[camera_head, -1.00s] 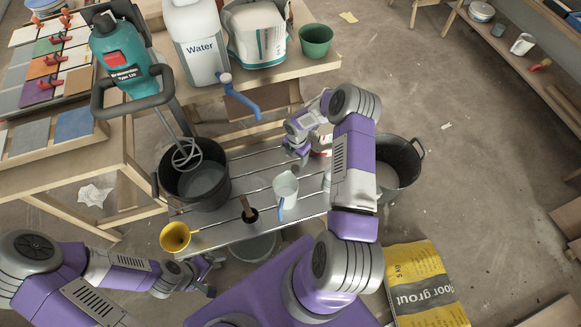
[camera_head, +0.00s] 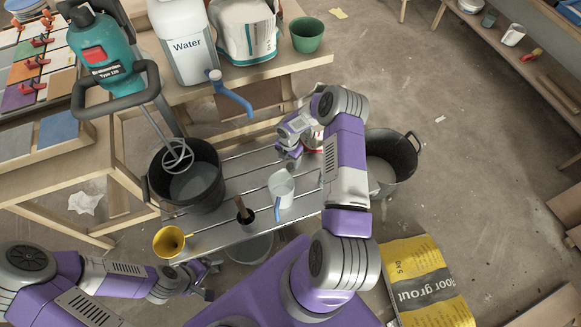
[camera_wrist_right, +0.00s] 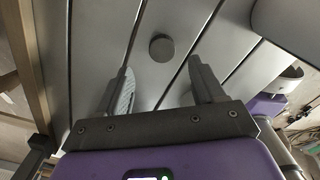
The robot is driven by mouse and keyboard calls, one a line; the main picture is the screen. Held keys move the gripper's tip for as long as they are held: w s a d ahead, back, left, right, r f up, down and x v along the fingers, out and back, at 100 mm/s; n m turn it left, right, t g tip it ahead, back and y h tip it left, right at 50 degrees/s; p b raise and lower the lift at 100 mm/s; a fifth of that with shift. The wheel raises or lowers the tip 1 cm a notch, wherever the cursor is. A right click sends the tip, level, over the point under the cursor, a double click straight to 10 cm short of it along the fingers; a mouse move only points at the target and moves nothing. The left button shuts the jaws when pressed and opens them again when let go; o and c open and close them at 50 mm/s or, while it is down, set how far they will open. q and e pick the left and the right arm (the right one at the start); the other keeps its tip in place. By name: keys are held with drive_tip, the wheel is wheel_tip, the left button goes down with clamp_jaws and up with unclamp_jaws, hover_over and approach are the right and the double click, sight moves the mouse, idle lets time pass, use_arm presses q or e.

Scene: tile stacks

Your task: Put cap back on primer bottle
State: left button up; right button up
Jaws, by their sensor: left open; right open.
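A small dark grey round cap (camera_wrist_right: 161,47) lies on the slatted metal bench (camera_wrist_right: 98,30) in the right wrist view. My right gripper (camera_wrist_right: 162,88) is open and empty, with the cap ahead of its fingertips and between their lines. In the head view this gripper (camera_head: 288,163) points down at the back right of the bench, and I cannot make out the cap there. A white and red item (camera_head: 314,138), possibly the primer bottle, is partly hidden behind the right wrist. My left gripper (camera_head: 209,278) is open and empty beside the bench's front left.
A pale rounded body (camera_wrist_right: 290,25) edges the right wrist view.

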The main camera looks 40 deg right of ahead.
sight(289, 167)
drive_tip(key=f+b, duration=0.1)
drive_tip(key=f, duration=0.1)
drive_tip(key=f+b, duration=0.1)
drive_tip(key=f, duration=0.2)
drive_tip(key=shift+s+a+f, duration=0.1)
drive_tip(key=shift+s+f, duration=0.05)
drive_tip(key=shift+s, duration=0.05)
drive_tip(key=shift+c, duration=0.3)
drive_tip(key=c, duration=1.1)
wheel_tip(289, 167, up, 10)
drive_tip(key=p, duration=0.3)
